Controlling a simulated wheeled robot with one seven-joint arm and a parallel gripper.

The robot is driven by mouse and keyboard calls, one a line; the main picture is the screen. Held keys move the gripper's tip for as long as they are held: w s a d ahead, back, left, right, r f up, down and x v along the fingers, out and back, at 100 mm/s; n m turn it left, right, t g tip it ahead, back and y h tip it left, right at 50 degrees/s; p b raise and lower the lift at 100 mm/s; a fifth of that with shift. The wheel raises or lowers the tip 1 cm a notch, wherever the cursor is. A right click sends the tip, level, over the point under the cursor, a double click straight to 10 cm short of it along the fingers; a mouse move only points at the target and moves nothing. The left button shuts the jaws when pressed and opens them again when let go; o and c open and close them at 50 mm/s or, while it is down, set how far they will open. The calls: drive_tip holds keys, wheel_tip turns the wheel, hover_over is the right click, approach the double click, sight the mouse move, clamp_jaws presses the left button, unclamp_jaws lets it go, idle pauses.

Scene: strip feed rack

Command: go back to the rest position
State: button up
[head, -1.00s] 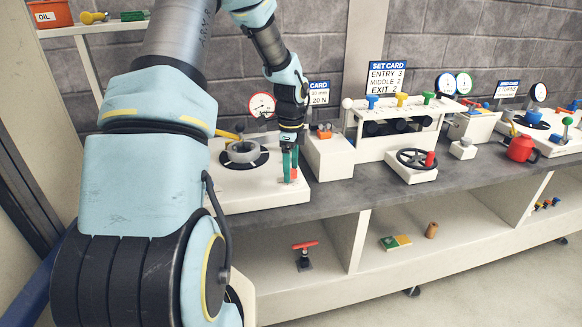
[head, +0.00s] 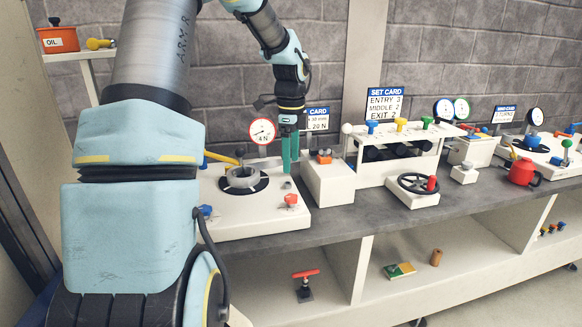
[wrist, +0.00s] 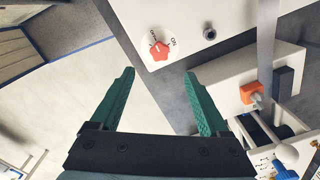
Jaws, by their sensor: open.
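My gripper (head: 290,153) is raised above the white station with the ring at the left end of the bench. It is empty, with its two green fingers apart, as the wrist view (wrist: 163,100) also shows. A red knob (head: 291,200) sits at the front right corner of that white station (head: 250,222), below the fingertips. In the wrist view the red knob (wrist: 159,50) sits on a white dial with lettering, ahead of and apart from the fingers.
A white box with an orange switch (head: 324,158) stands just right of my gripper. A round gauge (head: 262,131) is behind the station. A handwheel (head: 418,183), a red can (head: 521,172) and a set card (head: 387,103) are further right. Open space lies above the bench.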

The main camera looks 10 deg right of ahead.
drive_tip(key=s+a+f+n+t, duration=0.1)
drive_tip(key=s+a+f+n, duration=0.1)
drive_tip(key=s+a+n, duration=1.2)
drive_tip(key=s+n, duration=0.4)
drive_tip(key=n, duration=0.3)
drive_tip(key=shift+s+a+f+n+t, duration=0.15)
drive_tip(key=shift+s+f+n+t, duration=0.05)
drive_tip(key=shift+n+t, duration=0.1)
drive_tip(key=shift+c, duration=0.3)
idle(1.5)
